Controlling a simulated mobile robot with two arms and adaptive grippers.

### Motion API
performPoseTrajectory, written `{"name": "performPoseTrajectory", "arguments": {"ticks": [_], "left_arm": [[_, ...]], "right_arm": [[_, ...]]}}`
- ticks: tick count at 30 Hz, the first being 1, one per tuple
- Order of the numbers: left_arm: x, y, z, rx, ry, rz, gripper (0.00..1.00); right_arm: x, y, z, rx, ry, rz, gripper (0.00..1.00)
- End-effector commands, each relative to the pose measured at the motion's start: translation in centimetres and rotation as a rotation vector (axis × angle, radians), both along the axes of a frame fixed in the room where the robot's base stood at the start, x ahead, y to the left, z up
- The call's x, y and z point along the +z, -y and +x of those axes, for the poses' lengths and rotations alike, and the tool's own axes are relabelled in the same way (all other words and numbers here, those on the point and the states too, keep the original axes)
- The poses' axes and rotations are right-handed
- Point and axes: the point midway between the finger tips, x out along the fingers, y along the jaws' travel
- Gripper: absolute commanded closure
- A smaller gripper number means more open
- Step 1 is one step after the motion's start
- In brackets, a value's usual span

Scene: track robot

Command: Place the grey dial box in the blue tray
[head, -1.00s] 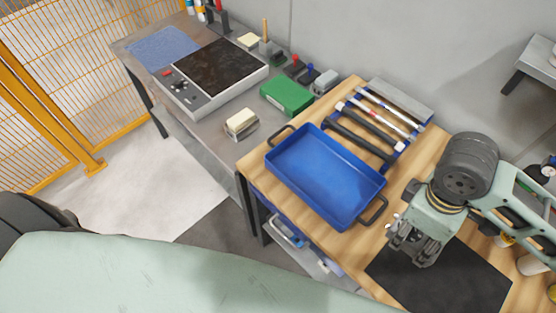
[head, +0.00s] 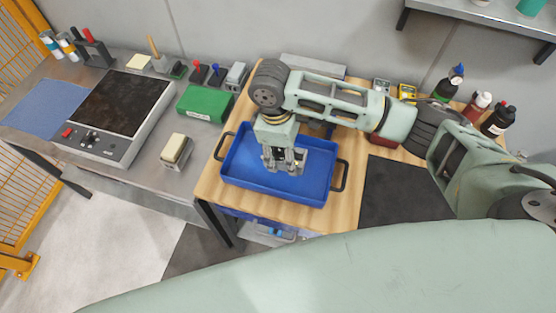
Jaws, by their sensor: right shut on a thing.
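The blue tray (head: 319,189) lies on the wooden worktop, with a black handle at each end. My right gripper (head: 284,167) points down over the tray's left-middle part. It is shut on a small grey thing (head: 299,160), which looks like the grey dial box. The fingers hide most of it, so its dial does not show. I cannot tell whether it touches the tray floor. The visible part of the tray floor is empty. My left gripper is not in view.
A green box (head: 206,103) and a cream-topped block (head: 176,150) stand left of the tray. A black mat (head: 398,193) lies to its right. Small grey (head: 382,86) and yellow (head: 407,91) devices and several bottles stand behind my right arm.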

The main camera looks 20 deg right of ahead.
Motion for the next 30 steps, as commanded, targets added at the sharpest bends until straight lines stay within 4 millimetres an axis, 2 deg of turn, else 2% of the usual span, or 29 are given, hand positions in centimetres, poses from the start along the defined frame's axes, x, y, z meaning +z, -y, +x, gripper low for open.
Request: {"name": "performPoseTrajectory", "arguments": {"ticks": [4, 8, 15, 26, 27, 30], "left_arm": [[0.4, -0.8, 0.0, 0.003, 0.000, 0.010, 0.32], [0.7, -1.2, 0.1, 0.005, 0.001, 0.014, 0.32], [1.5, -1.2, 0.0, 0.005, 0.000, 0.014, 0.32], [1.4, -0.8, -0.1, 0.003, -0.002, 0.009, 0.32], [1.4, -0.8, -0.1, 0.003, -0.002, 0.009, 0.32], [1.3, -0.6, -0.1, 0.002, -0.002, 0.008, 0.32]], "right_arm": [[-0.8, -1.4, 0.6, 0.000, 0.000, 0.000, 0.92], [-1.8, -1.6, 0.7, -0.001, -0.002, -0.001, 0.92], [-4.9, -1.6, 0.6, 0.000, 0.000, -0.001, 0.92], [-5.3, -1.6, 0.6, 0.000, 0.000, 0.000, 0.92], [-5.4, -1.5, 0.6, 0.001, -0.001, -0.001, 0.52], [-5.3, -1.5, 0.6, 0.001, 0.000, -0.001, 0.43]]}}
